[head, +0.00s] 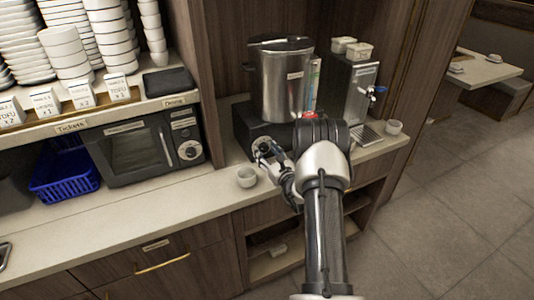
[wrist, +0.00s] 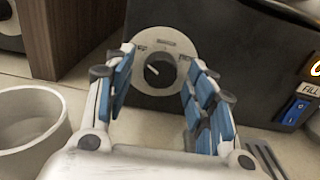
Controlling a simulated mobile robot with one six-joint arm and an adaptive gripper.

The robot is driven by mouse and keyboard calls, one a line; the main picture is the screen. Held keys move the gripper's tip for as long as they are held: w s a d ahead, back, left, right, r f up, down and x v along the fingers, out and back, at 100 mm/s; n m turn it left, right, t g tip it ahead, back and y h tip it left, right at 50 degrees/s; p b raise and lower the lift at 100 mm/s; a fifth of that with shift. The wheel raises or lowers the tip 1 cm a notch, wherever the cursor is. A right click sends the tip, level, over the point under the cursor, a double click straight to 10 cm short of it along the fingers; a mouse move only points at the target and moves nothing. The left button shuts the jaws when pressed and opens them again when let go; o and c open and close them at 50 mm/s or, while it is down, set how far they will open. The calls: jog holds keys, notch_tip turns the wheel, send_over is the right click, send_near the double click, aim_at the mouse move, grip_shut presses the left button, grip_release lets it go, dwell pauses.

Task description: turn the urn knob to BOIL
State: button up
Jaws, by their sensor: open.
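The urn (head: 284,82) is a tall steel pot on a black base (head: 243,122) on the counter. Its dark round knob (wrist: 159,71) sits on a pale dial plate (wrist: 159,47) on the base's front face. The knob's pointer line slants toward the upper left; the small dial lettering is too blurred to read. My gripper (wrist: 160,80) is open, its blue-padded fingers to the left and right of the knob. The knob shows clear between them, and I see no contact. In the head view my gripper (head: 273,156) is at the base's front, partly hiding the dial.
A white cup (head: 246,177) stands on the counter left of my gripper, and close by in the wrist view (wrist: 30,122). A blue switch marked FILL (wrist: 296,110) is to the right. A steel dispenser (head: 352,88) and another cup (head: 393,127) stand right; a microwave (head: 145,147) stands left.

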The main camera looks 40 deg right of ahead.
jog(key=c, duration=1.1)
jog(key=shift+o, duration=0.2)
